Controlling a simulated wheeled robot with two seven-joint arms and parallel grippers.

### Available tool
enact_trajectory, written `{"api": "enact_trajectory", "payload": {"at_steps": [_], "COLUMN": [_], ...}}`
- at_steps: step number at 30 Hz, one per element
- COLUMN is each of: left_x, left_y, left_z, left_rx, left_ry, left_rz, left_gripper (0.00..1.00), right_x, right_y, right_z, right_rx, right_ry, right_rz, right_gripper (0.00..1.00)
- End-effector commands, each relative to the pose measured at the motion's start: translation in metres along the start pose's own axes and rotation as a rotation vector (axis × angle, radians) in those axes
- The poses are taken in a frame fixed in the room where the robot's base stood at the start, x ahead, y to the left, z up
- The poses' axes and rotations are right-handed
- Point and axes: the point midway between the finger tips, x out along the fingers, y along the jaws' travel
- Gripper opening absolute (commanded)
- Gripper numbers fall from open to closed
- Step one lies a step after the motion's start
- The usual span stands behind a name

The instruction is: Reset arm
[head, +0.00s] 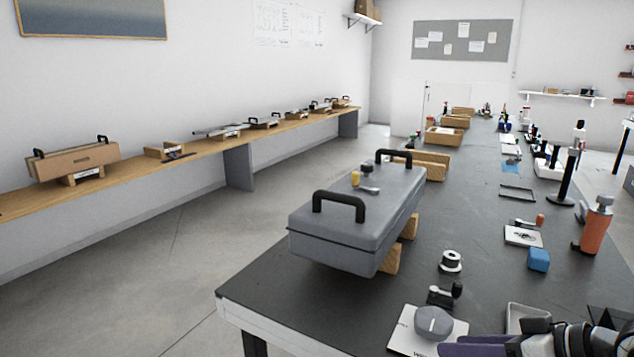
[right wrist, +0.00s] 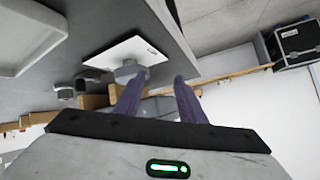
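My right gripper (head: 472,347) is at the bottom right edge of the head view, over the front of the dark table. Its purple fingers stand apart with nothing between them in the right wrist view (right wrist: 160,80). A grey round knob-like part (head: 433,321) on a white card (head: 400,336) lies close to the fingers; the same part (right wrist: 127,70) shows beyond the left-hand finger in the right wrist view. I cannot tell whether they touch. The grey chassis case (head: 350,222) with two black handles rests on wooden blocks (head: 391,259). My left gripper is not in view.
On the dark table (head: 300,300) are a white-and-black spool (head: 450,261), a small black part (head: 444,294), a blue block (head: 538,260), an orange bottle (head: 596,228) and a grey tray (head: 527,314). The table's front left corner is clear. A wooden bench (head: 215,147) runs along the left wall.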

Motion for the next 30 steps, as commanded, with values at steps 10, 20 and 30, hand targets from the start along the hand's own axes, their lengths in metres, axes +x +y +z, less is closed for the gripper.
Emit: {"api": "enact_trajectory", "payload": {"at_steps": [10, 20, 30], "left_x": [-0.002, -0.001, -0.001], "left_y": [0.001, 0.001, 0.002], "left_z": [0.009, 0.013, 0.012], "left_rx": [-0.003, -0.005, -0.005], "left_ry": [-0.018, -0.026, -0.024], "left_rz": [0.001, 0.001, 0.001], "left_gripper": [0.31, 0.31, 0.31], "right_x": [0.06, 0.084, 0.112], "right_y": [-0.128, -0.18, -0.091], "right_z": [-0.023, -0.022, 0.115], "right_rx": [0.184, 0.269, 0.108], "right_ry": [0.148, 0.215, 0.117], "right_rz": [-0.341, -0.448, -0.08], "right_gripper": [0.37, 0.37, 0.37]}}
